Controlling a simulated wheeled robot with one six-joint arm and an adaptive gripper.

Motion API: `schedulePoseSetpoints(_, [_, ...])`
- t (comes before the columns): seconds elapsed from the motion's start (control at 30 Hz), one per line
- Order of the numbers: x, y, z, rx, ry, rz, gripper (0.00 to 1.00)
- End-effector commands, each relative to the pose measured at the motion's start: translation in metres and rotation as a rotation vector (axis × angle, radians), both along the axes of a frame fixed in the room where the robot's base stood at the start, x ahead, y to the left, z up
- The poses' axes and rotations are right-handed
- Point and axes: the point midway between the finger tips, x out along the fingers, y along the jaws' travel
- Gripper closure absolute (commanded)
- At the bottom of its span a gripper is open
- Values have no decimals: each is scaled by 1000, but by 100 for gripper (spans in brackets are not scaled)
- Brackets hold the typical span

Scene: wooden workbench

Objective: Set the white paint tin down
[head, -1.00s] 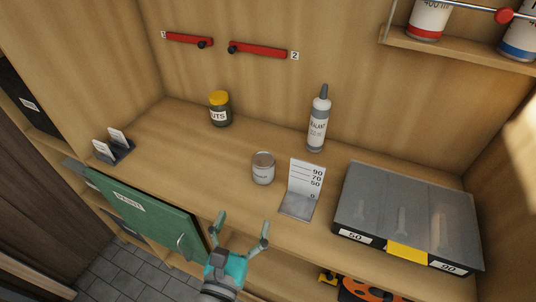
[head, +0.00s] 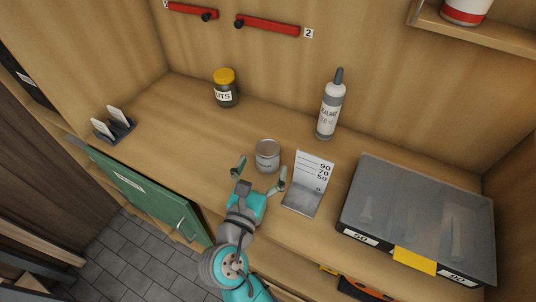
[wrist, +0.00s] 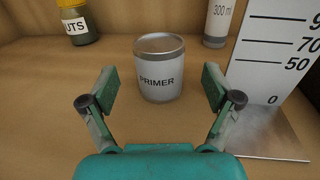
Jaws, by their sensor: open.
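The white paint tin (head: 267,156) stands upright on the wooden workbench (head: 190,140), left of the height gauge. In the wrist view the tin (wrist: 160,75) has a grey lid and a label reading "PRIMER". My gripper (head: 260,174) is open and low over the bench, just in front of the tin. In the wrist view the fingers of my gripper (wrist: 160,100) are spread wide to the left and right, with the tin beyond them. Nothing is held.
A height gauge (head: 312,172) stands close to the right of the tin. A sealant bottle (head: 330,108) and a yellow-lidded jar (head: 226,92) stand behind. A grey-lidded organizer case (head: 420,215) lies at right. The bench left of the tin is clear.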

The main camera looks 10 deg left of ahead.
Motion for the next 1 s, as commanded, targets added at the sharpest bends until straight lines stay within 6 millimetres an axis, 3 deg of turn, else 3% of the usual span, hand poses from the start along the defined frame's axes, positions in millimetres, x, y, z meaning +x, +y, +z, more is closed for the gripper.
schedulePoseSetpoints(0.3, [41, -7, -1, 1, 1, -2, 11])
schedulePoseSetpoints(0.63, [46, -8, -1, 0, 0, 0, 11])
schedulePoseSetpoints(0.93, [46, -8, -1, 1, 1, 0, 86])
schedulePoseSetpoints(0.97, [46, -8, 0, 1, 0, 0, 87])
schedulePoseSetpoints(1.0, [46, -8, 0, 1, 0, 0, 94])
